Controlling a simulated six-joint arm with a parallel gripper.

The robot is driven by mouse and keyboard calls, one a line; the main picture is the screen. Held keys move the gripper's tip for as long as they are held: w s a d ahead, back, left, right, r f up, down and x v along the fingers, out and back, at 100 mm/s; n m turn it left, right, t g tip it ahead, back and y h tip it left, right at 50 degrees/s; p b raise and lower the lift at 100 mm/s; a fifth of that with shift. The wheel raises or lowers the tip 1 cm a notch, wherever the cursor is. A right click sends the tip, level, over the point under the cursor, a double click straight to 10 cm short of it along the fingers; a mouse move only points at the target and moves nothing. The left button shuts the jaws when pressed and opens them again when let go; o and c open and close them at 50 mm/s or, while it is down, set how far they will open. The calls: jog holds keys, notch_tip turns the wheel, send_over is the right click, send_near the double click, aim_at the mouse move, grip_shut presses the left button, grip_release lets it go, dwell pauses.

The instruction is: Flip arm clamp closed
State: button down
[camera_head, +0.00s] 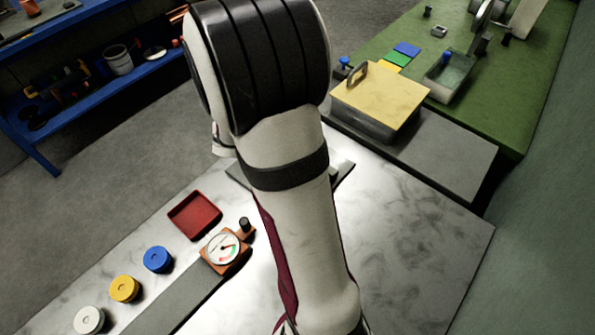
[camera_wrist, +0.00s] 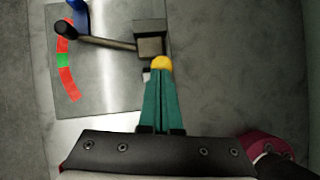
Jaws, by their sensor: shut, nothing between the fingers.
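In the wrist view a dark lever (camera_wrist: 105,43) with a black knob at its left end runs to a grey block (camera_wrist: 150,38) on a metal plate (camera_wrist: 100,88). I take this lever to be the arm clamp. A curved red and green scale (camera_wrist: 63,62) lies left of it. My gripper (camera_wrist: 160,78) has its teal fingers together, with nothing seen held. A yellow round piece (camera_wrist: 162,63) shows at the fingertips, just below the block; whether they touch it is unclear. In the head view my arm hides the lever and gripper; only plate edges (camera_head: 346,170) show.
On the metal table (camera_head: 420,235) are a red tray (camera_head: 195,214), a dial gauge (camera_head: 223,249), and blue (camera_head: 158,259), yellow (camera_head: 124,288) and white (camera_head: 89,319) spools. A yellow-lidded box (camera_head: 380,98) stands behind. The table's right side is clear.

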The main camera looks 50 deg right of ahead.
jog(key=v, duration=1.3)
jog(key=shift+w, duration=0.2)
jog(key=shift+a, duration=0.1)
jog(key=s+a+m+y, duration=0.4)
jog(key=s+a+m, duration=0.2)
jog(key=a+m, duration=0.3)
jog(key=s+a+m+t+y, duration=0.1)
jog(key=s+a+m+y, duration=0.2)
jog(key=s+a+m, duration=0.3)
jog(key=a+m, duration=0.4)
jog(key=m, duration=0.2)
jog(key=shift+s+a+f+m+y, duration=0.2)
jog(key=shift+s+m+y, duration=0.1)
jog(key=shift+s+y, duration=0.1)
